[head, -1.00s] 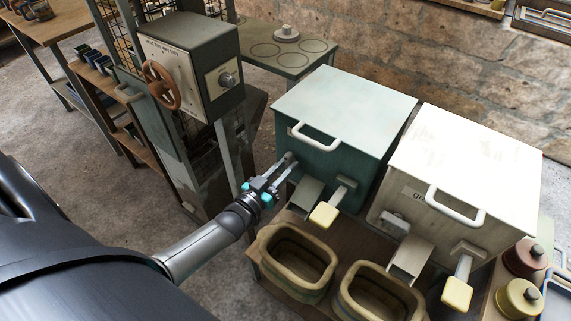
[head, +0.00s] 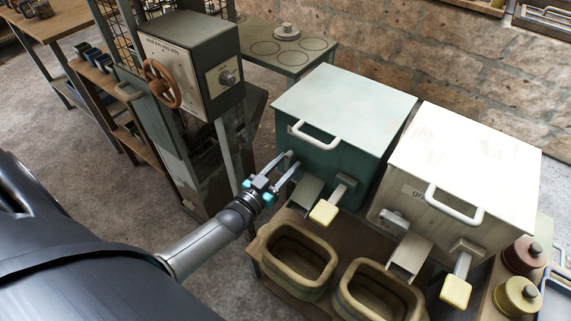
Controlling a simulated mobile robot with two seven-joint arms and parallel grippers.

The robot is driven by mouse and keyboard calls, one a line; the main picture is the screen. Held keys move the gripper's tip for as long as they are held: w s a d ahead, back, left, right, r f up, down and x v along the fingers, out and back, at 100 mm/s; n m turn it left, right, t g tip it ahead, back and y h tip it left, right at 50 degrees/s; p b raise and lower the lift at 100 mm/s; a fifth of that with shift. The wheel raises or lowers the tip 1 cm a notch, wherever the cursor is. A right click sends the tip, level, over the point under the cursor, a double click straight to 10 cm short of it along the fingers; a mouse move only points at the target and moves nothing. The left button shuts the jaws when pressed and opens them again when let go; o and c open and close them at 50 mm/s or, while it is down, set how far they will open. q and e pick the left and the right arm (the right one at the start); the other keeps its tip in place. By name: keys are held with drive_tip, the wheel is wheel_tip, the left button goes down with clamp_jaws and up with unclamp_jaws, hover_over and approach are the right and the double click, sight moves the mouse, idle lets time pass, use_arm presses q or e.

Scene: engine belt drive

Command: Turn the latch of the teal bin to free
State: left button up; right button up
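The teal bin (head: 345,108) stands at the centre with its lid down and a pale handle on the lid. Its front has a chute (head: 305,192) and a lever with a yellow end (head: 324,212). My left gripper (head: 293,160) reaches the left part of the bin's front, above and left of the chute. Its two fingers point at the bin with a narrow gap between them. The latch cannot be made out; the fingers seem to cover its place. I cannot tell whether they grip it. My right gripper is not in view.
A white bin (head: 468,165) stands close on the right, with its own chute and yellow-ended lever. Two woven-looking tubs (head: 298,283) sit below the chutes. A grey machine with a brown handwheel (head: 162,84) stands left of the teal bin. Lidded pots (head: 524,257) are at right.

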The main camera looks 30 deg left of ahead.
use_arm(q)
drive_tip(key=shift+o, duration=0.2)
drive_tip(key=shift+s, duration=0.25)
drive_tip(key=s+a+p, duration=0.1)
drive_tip(key=s+p, duration=0.2)
drive_tip(key=s, duration=1.1)
drive_tip(key=shift+s, duration=0.35)
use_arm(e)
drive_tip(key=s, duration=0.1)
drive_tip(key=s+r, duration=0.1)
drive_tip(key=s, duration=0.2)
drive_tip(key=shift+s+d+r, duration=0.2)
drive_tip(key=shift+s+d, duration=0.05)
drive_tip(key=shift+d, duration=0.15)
use_arm(q)
drive_tip(key=shift+a, duration=0.1)
drive_tip(key=shift+w, duration=0.1)
